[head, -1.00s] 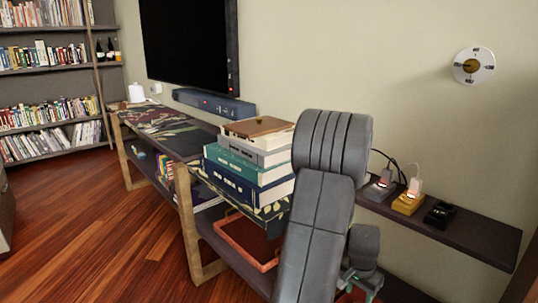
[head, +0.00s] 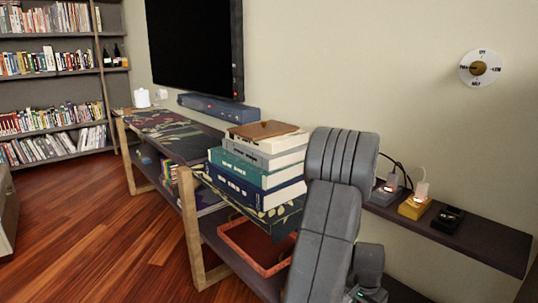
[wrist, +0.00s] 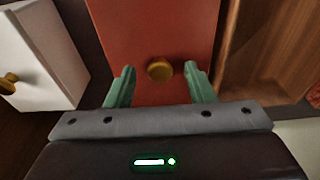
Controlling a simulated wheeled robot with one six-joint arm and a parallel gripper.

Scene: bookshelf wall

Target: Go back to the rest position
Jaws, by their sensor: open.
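My gripper (wrist: 160,87) is open in the wrist view, with its two green fingers spread apart. A round gold knob (wrist: 160,70) on a red panel (wrist: 150,28) appears between and just beyond the fingertips. I cannot tell how far it is from them, and nothing is visibly held. In the head view my grey arm stands at the lower middle, in front of the long shelf unit. The fingers are not clear there, at the bottom edge.
A stack of books (head: 262,170) stands left of my arm on the shelf unit. A narrow wall shelf (head: 480,238) on the right carries small devices with cables. A white box front (wrist: 45,60) with a gold knob is left in the wrist view. Wooden floor (head: 90,225) is clear at left.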

